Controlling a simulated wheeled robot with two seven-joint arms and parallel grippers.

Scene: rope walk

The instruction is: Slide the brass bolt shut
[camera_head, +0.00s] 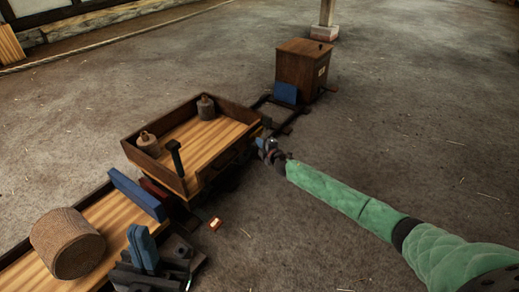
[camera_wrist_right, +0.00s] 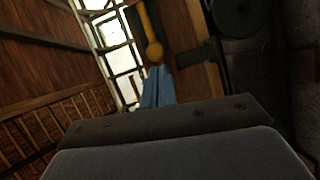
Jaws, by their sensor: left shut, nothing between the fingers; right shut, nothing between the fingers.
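In the right wrist view a brass-yellow rod with a round knob (camera_wrist_right: 154,51), which looks like the bolt, lies along a wooden face. My right gripper (camera_head: 262,143) is at the right end of the wooden cart (camera_head: 184,187). Its blue fingers (camera_wrist_right: 156,85) are shut, with tips close below the knob; I cannot tell whether they touch. In the head view the bolt is not clearly seen near this gripper.
A rope coil (camera_head: 68,243) sits on planks at the left. A small orange-brass piece (camera_head: 215,223) shows below the cart. A brown box (camera_head: 302,68) stands behind; the floor right is clear.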

